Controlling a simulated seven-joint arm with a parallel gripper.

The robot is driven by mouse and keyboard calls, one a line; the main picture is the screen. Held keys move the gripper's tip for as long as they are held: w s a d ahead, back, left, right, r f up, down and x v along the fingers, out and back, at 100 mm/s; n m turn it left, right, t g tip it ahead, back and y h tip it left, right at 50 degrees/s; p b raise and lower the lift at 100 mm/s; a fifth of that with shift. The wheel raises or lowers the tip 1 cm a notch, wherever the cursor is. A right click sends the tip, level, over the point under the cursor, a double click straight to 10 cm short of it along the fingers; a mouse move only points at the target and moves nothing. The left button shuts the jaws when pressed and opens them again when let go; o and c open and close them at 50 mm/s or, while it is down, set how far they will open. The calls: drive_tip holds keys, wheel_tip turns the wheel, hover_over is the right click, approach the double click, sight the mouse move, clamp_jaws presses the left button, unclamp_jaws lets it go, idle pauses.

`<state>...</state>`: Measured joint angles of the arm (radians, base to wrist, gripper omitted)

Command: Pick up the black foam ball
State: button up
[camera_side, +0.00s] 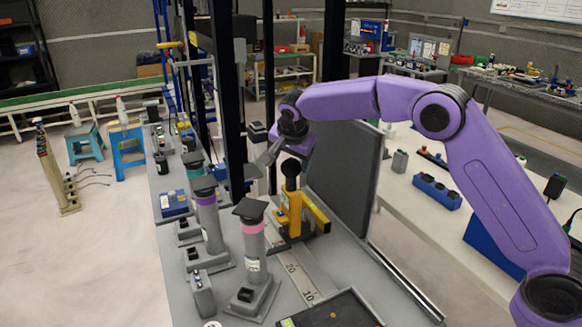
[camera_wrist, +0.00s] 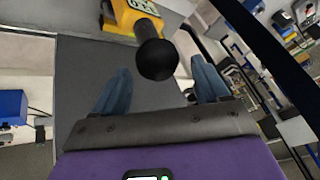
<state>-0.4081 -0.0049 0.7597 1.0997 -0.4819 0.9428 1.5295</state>
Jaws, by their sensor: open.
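A black ball-shaped knob (camera_side: 291,169) stands on top of a yellow tool (camera_side: 291,212) on the grey bench; whether it is foam I cannot tell. In the wrist view the black knob (camera_wrist: 157,59) shows at upper middle, on a dark stem from the yellow body (camera_wrist: 130,14). My gripper (camera_side: 268,156) is above and slightly left of the knob in the side view, tilted downward. In the wrist view my gripper's two blue-grey fingers (camera_wrist: 161,73) are spread apart, with the knob between and beyond their tips. I see no contact.
A tall dark grey panel (camera_side: 345,180) stands right behind the yellow tool. Grey posts with pink (camera_side: 252,228) and purple (camera_side: 206,200) bands stand to the left. A dark upright frame (camera_side: 228,90) rises behind. A black tray (camera_side: 330,312) lies in front.

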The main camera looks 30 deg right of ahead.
drive_tip(key=shift+x, duration=1.25)
drive_tip(key=c, duration=1.1)
drive_tip(key=shift+r, duration=0.1)
